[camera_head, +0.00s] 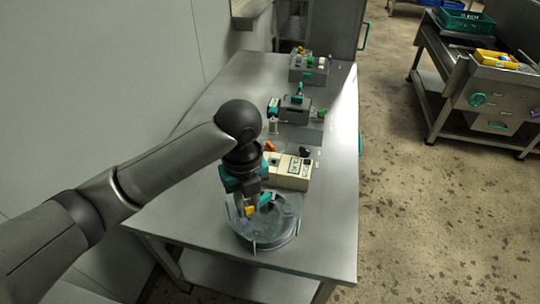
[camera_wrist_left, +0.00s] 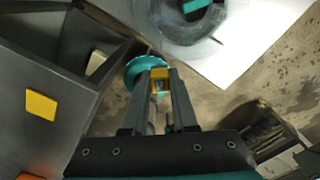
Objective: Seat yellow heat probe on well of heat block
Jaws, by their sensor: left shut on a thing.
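My left gripper (camera_head: 252,205) points down over the near end of the steel table, in front of the beige box. It is shut on the yellow heat probe (camera_head: 250,211), which shows as a small yellow piece at the fingertips. In the left wrist view the probe's yellow part (camera_wrist_left: 160,80) sits between the two fingers of the gripper (camera_wrist_left: 159,84). The probe's lower end is hard to make out. I cannot tell for sure which unit is the heat block; a beige box (camera_head: 292,171) with small displays stands just behind the gripper. My right gripper is not in view.
A round grey transparent vessel (camera_head: 277,238) stands below the gripper at the table's near end. Farther back are a grey device (camera_head: 294,108) with teal parts and a rack of coloured items (camera_head: 309,70). The table's right strip (camera_head: 338,150) is clear. A wall borders the left.

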